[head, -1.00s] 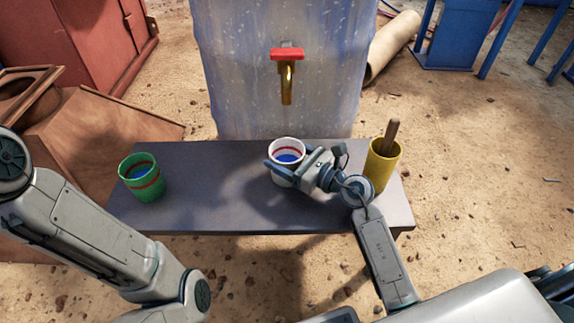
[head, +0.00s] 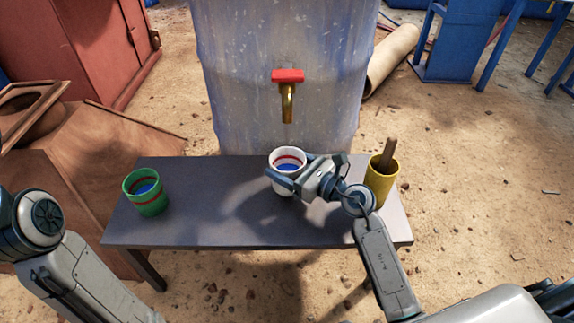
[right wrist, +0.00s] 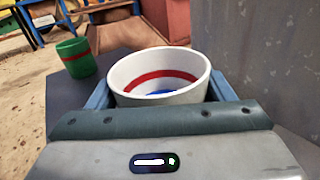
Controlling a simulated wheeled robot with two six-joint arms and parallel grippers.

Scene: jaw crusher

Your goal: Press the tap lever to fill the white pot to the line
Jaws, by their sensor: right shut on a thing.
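The white pot (head: 288,152) is on the grey bench, with a red line around its inside and blue at the bottom, below the line. It also shows in the right wrist view (right wrist: 150,98). My right gripper (head: 292,174) is shut on the white pot, with one finger on each side of it. The tap (head: 288,104) has a brass spout and a red lever (head: 288,75) on the front of a blue-grey drum. In the head view the spout is above the pot. My left arm shows at the lower left, but its gripper is out of view.
A green pot (head: 147,197) with a red band and blue inside stands at the bench's left. A yellow pot (head: 382,182) holding a wooden handle (head: 388,153) stands right of my right gripper. The bench (head: 220,225) is clear between the green and white pots. The drum (head: 235,110) stands behind.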

